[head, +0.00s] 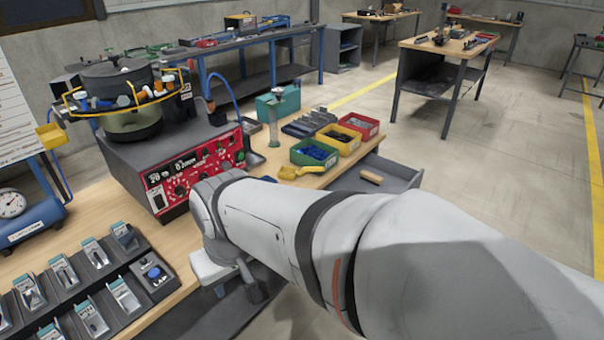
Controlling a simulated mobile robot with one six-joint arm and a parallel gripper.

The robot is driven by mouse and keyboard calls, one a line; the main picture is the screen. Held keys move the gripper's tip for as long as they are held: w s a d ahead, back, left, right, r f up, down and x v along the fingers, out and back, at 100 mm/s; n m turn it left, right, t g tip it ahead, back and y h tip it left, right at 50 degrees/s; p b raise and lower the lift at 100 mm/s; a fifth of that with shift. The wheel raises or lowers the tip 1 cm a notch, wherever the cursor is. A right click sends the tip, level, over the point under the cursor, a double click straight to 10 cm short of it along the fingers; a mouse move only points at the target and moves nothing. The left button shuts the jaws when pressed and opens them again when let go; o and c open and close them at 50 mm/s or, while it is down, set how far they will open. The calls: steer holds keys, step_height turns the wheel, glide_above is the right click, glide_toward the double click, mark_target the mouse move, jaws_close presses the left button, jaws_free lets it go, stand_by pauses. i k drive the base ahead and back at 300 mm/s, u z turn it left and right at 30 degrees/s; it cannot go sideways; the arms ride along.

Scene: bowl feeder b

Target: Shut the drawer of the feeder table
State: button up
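The feeder table (165,238) has a wooden top and runs from the lower left to the middle of the head view. A grey drawer (403,172) stands pulled out beneath the table's far right end. A small brown block (371,177) lies in it. My arm hides the drawer's near side and its front. My gripper (258,290) is low by the table's front edge, left of the drawer and well apart from it. My arm hides part of it, and its finger opening cannot be made out.
A bowl feeder (130,112) on a red control box (198,168) stands on the table. Green (314,153), yellow (339,139) and red (358,125) bins sit near the drawer. A parts rack (70,285) lies front left. Floor beyond the drawer is clear.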

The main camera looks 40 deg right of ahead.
mark_target(398, 179)
steer(key=u, duration=0.05)
steer(key=k, duration=0.65)
steer(key=z, duration=1.6)
steer(key=i, duration=1)
steer(key=z, duration=0.2)
steer(key=k, duration=0.4)
steer(key=u, duration=0.5)
steer(key=i, duration=0.8)
steer(key=z, duration=0.25)
